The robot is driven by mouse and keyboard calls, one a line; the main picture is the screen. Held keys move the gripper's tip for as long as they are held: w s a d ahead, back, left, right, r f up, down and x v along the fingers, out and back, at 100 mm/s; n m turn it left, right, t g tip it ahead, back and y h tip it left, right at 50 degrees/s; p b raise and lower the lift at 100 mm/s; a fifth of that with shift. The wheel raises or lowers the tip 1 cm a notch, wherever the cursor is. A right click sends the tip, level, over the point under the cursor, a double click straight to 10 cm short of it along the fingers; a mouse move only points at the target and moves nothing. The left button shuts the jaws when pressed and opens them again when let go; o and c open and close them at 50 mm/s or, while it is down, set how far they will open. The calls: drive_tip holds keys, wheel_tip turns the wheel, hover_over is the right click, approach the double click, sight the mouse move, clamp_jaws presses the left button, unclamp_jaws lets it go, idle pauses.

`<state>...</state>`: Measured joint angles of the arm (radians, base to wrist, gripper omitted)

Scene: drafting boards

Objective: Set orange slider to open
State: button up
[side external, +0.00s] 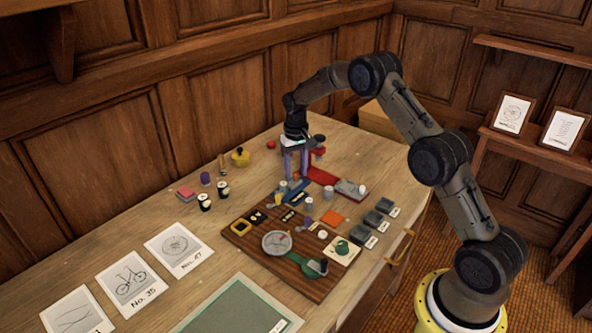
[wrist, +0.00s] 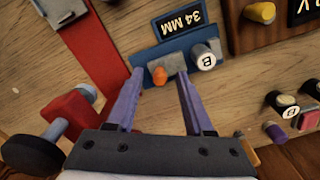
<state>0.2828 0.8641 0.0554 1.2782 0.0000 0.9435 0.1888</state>
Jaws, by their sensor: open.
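In the wrist view, a small orange knob (wrist: 160,75) sits on a grey strip across a blue base (wrist: 146,55). A white-topped cylinder marked with a dark symbol (wrist: 203,57) stands at the strip's right end. My gripper (wrist: 160,80) is open and empty, its two purple fingers to either side of the knob in the picture. I cannot tell whether they reach down to its height or touch it. No "open" mark is readable.
A red vise-like tool (wrist: 65,118) is close left of my fingers. A brown board (side external: 300,262) with a dial and small parts lies in front. Bare table (side external: 150,215) is at the left.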

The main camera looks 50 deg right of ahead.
clamp_jaws()
idle(1.4)
